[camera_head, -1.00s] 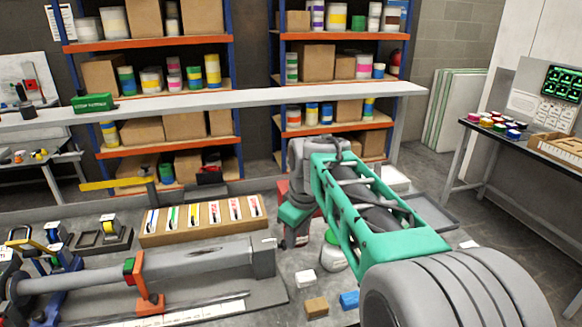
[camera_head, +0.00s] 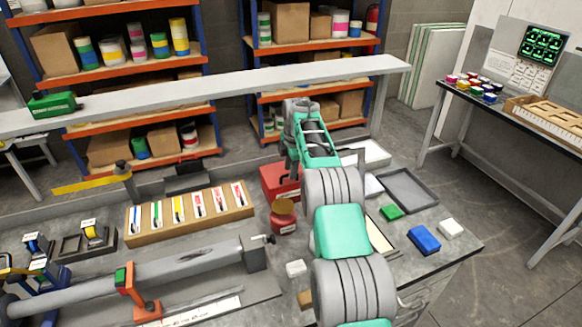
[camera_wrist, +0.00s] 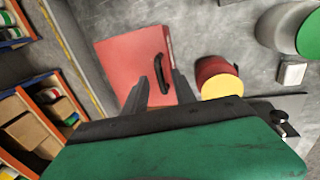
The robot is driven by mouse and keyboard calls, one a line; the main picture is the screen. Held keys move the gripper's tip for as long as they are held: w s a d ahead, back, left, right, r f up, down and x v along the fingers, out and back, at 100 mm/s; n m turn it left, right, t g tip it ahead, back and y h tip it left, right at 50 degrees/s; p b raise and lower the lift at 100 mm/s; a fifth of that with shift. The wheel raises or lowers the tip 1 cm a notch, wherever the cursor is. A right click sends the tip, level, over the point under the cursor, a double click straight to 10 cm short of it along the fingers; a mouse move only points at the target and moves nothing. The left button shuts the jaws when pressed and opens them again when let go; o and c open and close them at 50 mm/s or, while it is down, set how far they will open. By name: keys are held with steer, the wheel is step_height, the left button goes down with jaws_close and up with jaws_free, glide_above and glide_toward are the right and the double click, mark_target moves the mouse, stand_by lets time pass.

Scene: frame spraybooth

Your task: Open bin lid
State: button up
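A red bin (camera_head: 277,182) with a flat lid stands on the bench by the back ledge, partly hidden by my arm in the head view. In the wrist view its red lid (camera_wrist: 130,60) looks closed, with a black curved handle (camera_wrist: 160,72) on it. My gripper (camera_wrist: 159,78) points at the lid with its two dark fingers apart. The handle appears between the fingers; I cannot tell whether they touch it. In the head view the fingers are hidden behind my arm.
A red can with a yellowish lid (camera_head: 284,216) stands close beside the bin; it also shows in the wrist view (camera_wrist: 212,76). A wooden tool rack (camera_head: 190,213) is to the left. A grey tray (camera_head: 409,190) and a blue block (camera_head: 425,239) lie to the right.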

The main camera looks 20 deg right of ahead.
steer(key=shift+f, duration=0.4)
jaws_close()
stand_by(1.2)
